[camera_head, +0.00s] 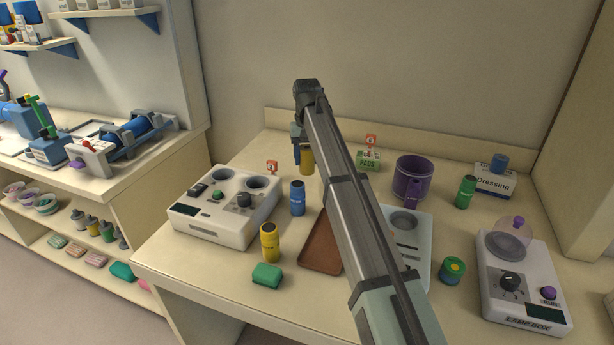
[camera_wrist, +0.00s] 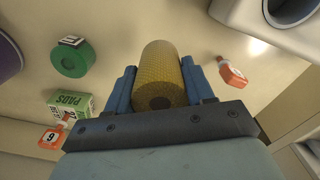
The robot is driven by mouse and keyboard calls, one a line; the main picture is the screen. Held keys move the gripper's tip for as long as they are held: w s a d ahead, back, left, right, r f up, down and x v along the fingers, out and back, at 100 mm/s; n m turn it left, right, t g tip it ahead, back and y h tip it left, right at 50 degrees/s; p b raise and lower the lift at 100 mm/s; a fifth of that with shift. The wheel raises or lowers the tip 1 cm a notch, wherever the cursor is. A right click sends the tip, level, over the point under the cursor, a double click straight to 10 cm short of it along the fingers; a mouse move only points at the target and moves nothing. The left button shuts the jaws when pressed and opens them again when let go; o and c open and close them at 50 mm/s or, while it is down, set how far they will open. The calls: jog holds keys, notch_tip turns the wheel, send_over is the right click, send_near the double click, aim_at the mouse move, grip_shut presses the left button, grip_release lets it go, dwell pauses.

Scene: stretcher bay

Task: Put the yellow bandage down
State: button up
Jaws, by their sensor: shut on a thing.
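The yellow bandage (camera_head: 307,161) is a textured roll near the back of the counter (camera_head: 330,131). It fills the middle of the wrist view (camera_wrist: 164,75), with one dark round end core facing the camera. My gripper (camera_head: 299,157) is shut on it, with a blue finger (camera_wrist: 205,85) on each side. The bandage appears held above the counter; the exact gap under it cannot be told. My arm hides part of the counter's middle.
Near the gripper are a white two-hole unit (camera_head: 216,208), a blue bottle (camera_head: 298,198), and a green pads box (camera_head: 368,162). A purple mug (camera_head: 409,180), a brown tray (camera_head: 316,252), a yellow bottle (camera_head: 270,243) and a lamp box (camera_head: 522,288) stand around. Bare counter shows behind the bandage.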

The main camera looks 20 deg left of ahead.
aim_at(307, 173)
jog(key=shift+f, duration=3.15)
jog(key=shift+f, duration=0.1)
jog(key=o, duration=1.1)
jog(key=shift+c, duration=0.2)
notch_tip(307, 173, up, 12)
jog(key=shift+r, duration=0.15)
